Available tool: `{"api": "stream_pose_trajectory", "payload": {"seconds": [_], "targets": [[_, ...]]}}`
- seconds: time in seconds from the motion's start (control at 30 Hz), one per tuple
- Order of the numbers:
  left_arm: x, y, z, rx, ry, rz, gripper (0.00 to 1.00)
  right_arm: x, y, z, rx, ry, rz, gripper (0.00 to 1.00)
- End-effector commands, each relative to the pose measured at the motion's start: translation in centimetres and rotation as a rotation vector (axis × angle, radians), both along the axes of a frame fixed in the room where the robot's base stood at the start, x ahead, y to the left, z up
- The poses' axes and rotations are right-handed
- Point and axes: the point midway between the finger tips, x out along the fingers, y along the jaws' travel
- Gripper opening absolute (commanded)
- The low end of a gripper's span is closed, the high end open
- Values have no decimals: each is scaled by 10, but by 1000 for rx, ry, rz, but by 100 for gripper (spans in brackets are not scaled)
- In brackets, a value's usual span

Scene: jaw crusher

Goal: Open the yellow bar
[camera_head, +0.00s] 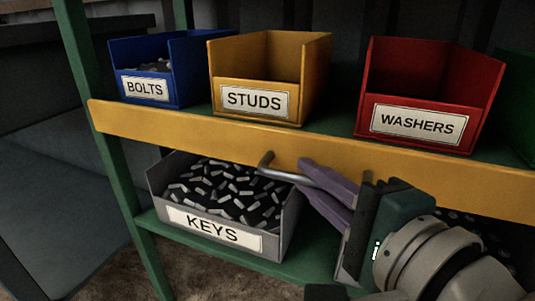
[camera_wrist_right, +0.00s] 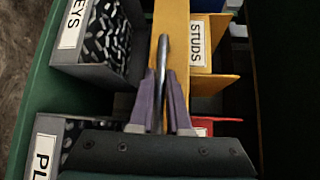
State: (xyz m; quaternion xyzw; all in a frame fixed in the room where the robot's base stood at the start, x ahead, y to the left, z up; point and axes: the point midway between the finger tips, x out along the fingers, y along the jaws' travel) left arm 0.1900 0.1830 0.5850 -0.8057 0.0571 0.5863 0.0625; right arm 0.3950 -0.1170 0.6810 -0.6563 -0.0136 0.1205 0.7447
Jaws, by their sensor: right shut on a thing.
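The yellow bar (camera_head: 300,147) runs level across the front of the shelf, below the upper bins. It also shows in the right wrist view (camera_wrist_right: 172,20), running up the picture. My right gripper (camera_head: 328,185) is in front of the shelf at the bar's lower edge, with its purple fingers shut on a bent metal rod (camera_head: 267,163). The rod lies between the fingers in the wrist view (camera_wrist_right: 161,65) and crosses in front of the bar there. I cannot tell whether the rod touches the bar. My left gripper is not in view.
Above the bar stand a blue BOLTS bin (camera_head: 145,103), a yellow STUDS bin (camera_head: 300,100) and a red WASHERS bin (camera_head: 385,125). A grey KEYS bin (camera_head: 265,258) full of small metal pieces sits below. A green post (camera_head: 110,165) bounds the shelf on the left.

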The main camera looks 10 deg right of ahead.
Motion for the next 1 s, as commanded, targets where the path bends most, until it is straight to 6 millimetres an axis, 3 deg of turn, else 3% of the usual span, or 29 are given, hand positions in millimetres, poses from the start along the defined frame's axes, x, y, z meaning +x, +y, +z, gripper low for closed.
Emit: {"api": "stream_pose_trajectory", "payload": {"seconds": [0.47,0.67,1.0], "targets": [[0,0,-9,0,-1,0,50,-1,1,-5,-30,-45,0,0],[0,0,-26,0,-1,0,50,-3,2,-13,-100,-144,-1,0],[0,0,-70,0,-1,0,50,-6,4,-30,-276,-403,2,0]]}}
